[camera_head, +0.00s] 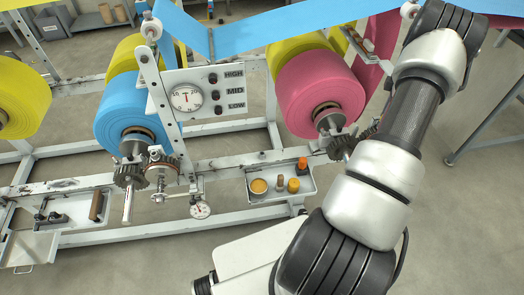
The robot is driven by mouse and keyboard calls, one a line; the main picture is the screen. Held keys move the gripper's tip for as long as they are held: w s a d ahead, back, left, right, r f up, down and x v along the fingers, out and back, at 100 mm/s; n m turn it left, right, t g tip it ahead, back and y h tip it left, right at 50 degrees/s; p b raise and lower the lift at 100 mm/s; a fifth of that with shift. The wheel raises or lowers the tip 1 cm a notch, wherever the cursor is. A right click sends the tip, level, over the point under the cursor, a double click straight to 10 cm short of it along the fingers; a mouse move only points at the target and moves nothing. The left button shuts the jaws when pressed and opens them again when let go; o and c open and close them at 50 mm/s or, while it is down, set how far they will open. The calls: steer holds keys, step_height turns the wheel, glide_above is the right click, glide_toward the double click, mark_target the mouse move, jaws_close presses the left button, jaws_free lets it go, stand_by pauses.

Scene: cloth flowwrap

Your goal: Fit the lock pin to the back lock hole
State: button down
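I cannot tell for sure which part is the lock pin. A small tray (282,197) on the machine's front rail holds small parts: an orange-topped piece (302,164), a yellow-orange knob-like piece (293,185), a brown cylinder (280,183) and a round yellow cup (259,186). The back lock hole cannot be made out. A blue roll (128,107) and a pink roll (318,92) sit on shafts with dark gears at their near ends.
A panel with a dial (186,97) and HIGH, MID, LOW labels stands between the rolls. A small gauge (200,209) hangs below the rail. A left tray (75,212) holds tools. Blue film (270,32) crosses overhead. A grey table (490,130) stands far right.

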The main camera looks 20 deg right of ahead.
steer(key=shift+f, duration=0.1)
stand_by(0.6)
steer(key=c, duration=1.6)
jaws_free()
step_height(320, 180, up, 17)
steer(key=shift+r+p, duration=0.2)
steer(key=shift+p, duration=0.6)
steer(key=shift+a+r, duration=0.1)
